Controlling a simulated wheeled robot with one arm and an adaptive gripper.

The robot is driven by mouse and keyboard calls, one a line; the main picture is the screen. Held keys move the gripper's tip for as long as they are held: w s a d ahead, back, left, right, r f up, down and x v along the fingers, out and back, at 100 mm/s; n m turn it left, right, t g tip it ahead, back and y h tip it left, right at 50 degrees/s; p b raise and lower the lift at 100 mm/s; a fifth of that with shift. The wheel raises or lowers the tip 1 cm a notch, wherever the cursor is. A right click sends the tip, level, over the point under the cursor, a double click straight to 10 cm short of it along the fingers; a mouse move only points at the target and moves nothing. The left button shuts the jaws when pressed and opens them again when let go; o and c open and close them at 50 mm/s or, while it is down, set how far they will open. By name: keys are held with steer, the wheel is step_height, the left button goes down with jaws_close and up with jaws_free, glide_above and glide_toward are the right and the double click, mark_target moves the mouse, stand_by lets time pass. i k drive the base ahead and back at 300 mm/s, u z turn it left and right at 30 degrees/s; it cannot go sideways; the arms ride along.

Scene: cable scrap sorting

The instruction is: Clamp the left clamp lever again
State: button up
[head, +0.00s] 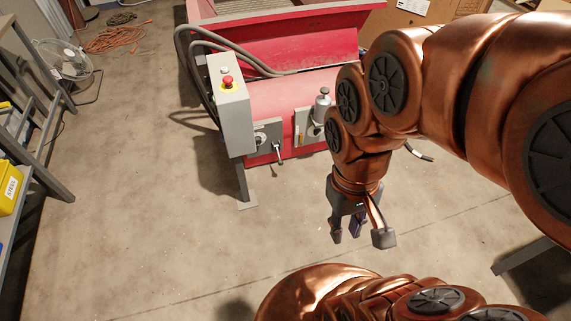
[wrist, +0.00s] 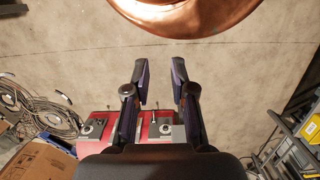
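The left clamp (head: 268,138) is a grey block with a round fitting on the red machine's front. Its thin lever (head: 279,153) points downward, with a dark tip. A second grey clamp (head: 303,127) sits to its right. My gripper (head: 346,234) points down in front of the machine, to the right of and apart from both clamps. In the wrist view its two fingers (wrist: 161,80) are spread, with nothing between them. Two grey clamp blocks show low in the wrist view, partly hidden by my gripper; the lever positions there are too small to tell.
The red machine (head: 330,50) carries a grey control box (head: 233,120) with a red stop button (head: 228,82), left of the clamps. Hoses arch behind the box. A yellow bin (head: 9,186) stands on a shelf at the far left. The concrete floor in front is clear.

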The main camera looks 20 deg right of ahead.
mark_target(280, 162)
steer(key=k, duration=1.2)
steer(key=z, duration=0.7)
steer(key=i, duration=1.75)
steer(key=u, duration=1.15)
steer(key=i, duration=0.4)
steer(key=u, duration=0.3)
